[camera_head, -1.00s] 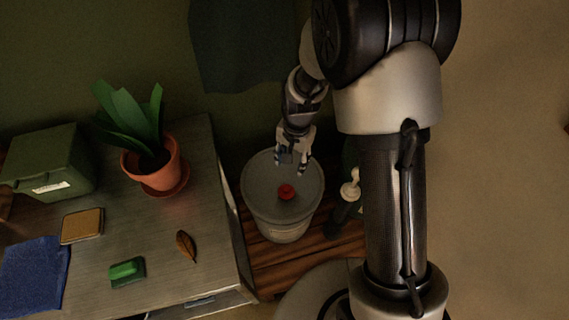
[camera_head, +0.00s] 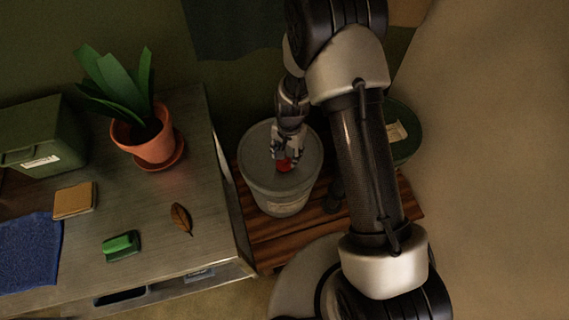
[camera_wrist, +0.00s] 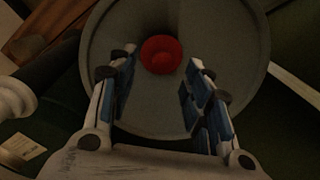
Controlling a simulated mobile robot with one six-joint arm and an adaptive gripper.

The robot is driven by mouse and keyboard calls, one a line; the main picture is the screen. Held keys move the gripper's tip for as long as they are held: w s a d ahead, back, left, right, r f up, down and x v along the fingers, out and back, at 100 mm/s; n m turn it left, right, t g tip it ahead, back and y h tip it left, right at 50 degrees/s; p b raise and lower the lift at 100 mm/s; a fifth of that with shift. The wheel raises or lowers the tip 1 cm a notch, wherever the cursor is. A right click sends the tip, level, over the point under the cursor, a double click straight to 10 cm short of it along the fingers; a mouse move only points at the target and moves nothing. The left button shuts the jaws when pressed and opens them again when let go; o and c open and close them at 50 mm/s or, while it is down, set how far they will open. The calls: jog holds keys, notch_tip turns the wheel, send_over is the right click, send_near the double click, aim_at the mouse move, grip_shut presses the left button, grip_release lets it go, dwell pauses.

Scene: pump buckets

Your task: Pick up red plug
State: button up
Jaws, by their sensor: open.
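The red plug (camera_head: 284,165) sits on the grey lid of a bucket (camera_head: 253,165). In the wrist view the round red plug (camera_wrist: 161,54) lies on the lid (camera_wrist: 222,30), just beyond the fingertips and roughly midway between them. My gripper (camera_head: 287,158) is over the lid at the plug, and its fingers partly cover the plug in the head view. In the wrist view my gripper (camera_wrist: 163,62) is open with nothing between its fingers. I cannot tell how high the fingertips are above the lid.
The bucket stands on a wooden slatted platform (camera_head: 270,246). A green bucket (camera_head: 408,138) is to the right, partly behind my arm. At left a metal table (camera_head: 160,235) holds a potted plant (camera_head: 150,140), a green box (camera_head: 40,140), a leaf (camera_head: 181,219) and a sponge (camera_head: 121,246).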

jog(key=f, duration=0.1)
jog(key=f+b, duration=0.1)
jog(key=f, duration=0.2)
jog(key=shift+w+a+f, duration=0.15)
jog(key=shift+a+f, duration=0.1)
jog(key=shift+a, duration=0.05)
jog(key=shift+r, duration=0.1)
jog(key=shift+c, duration=0.5)
jog(key=c, duration=0.8)
notch_tip(320, 180, up, 20)
jog(key=p, duration=0.5)
jog(key=s+d+n, duration=0.1)
jog(key=d+n, duration=0.1)
jog(key=d, duration=0.1)
jog(key=s+d+r+n+b, duration=0.1)
jog(key=d+n, duration=0.1)
jog(key=d, duration=0.1)
jog(key=s+d+r+n+b, duration=0.1)
jog(key=d+n, duration=0.1)
jog(key=d, duration=0.1)
jog(key=shift+s+d+r+n, duration=0.2)
jog(key=shift+s+d+n, duration=0.05)
jog(key=shift+s+n, duration=0.15)
